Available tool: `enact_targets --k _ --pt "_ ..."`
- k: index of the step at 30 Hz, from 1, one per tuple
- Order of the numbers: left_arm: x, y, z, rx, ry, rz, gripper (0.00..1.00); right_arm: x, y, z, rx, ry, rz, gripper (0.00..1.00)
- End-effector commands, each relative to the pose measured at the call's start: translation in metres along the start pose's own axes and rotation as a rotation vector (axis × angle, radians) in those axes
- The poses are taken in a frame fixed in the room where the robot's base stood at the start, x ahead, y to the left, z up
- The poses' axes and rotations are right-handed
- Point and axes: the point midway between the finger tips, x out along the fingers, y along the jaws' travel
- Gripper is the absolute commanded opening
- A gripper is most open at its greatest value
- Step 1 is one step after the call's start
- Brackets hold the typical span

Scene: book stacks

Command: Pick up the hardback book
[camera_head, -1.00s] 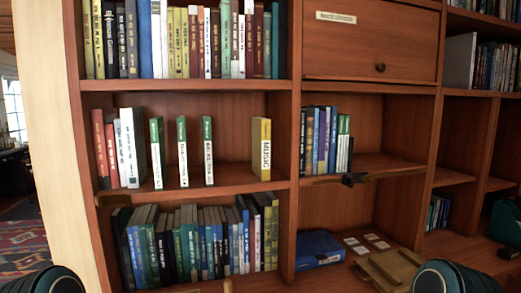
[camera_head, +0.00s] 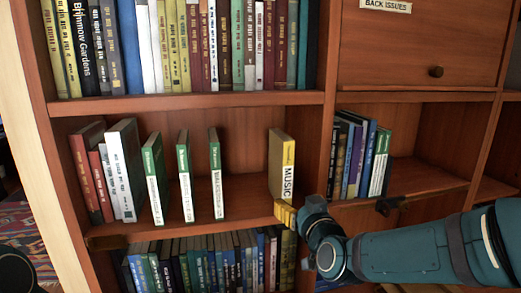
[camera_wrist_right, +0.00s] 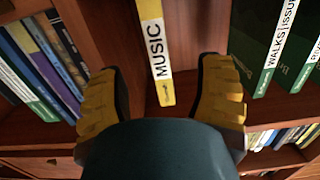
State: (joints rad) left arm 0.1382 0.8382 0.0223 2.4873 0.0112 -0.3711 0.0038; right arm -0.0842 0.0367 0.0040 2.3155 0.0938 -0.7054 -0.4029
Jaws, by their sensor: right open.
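A yellow book with "MUSIC" on its spine (camera_head: 287,167) stands upright and alone at the right of the middle shelf. It is the book facing my right gripper; I cannot tell from its look alone whether it is the hardback. My right gripper (camera_head: 286,215) is just below and in front of its lower spine. In the right wrist view the yellow fingers (camera_wrist_right: 163,70) are open, one on each side of the spine (camera_wrist_right: 155,50), with gaps between. My left gripper is out of view.
Three thin green-and-white books (camera_head: 185,178) stand left of the yellow one, with red and white books beyond. A divider (camera_head: 326,130) stands close on the right, before blue and green books (camera_head: 358,160). A full row (camera_head: 210,262) fills the shelf below.

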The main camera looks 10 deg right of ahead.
Motion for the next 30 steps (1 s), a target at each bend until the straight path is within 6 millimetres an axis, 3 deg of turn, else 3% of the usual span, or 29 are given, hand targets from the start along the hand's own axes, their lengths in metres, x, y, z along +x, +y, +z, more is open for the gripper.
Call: enact_targets --k 1,5,18,26,30 --pt "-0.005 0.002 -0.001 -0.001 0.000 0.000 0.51 -0.004 0.003 -0.019 -0.006 0.031 0.008 0.67" --pt "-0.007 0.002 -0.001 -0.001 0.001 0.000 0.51 -0.003 0.006 -0.035 -0.015 0.066 0.019 0.67" --pt "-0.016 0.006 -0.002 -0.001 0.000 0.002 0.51 0.068 0.007 -0.038 -0.014 0.064 0.018 0.67" --pt "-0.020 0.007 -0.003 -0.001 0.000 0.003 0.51 0.085 0.008 -0.040 -0.014 0.065 0.018 0.67" --pt "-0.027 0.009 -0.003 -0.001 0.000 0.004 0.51 0.105 0.010 -0.044 -0.014 0.062 0.019 0.67"
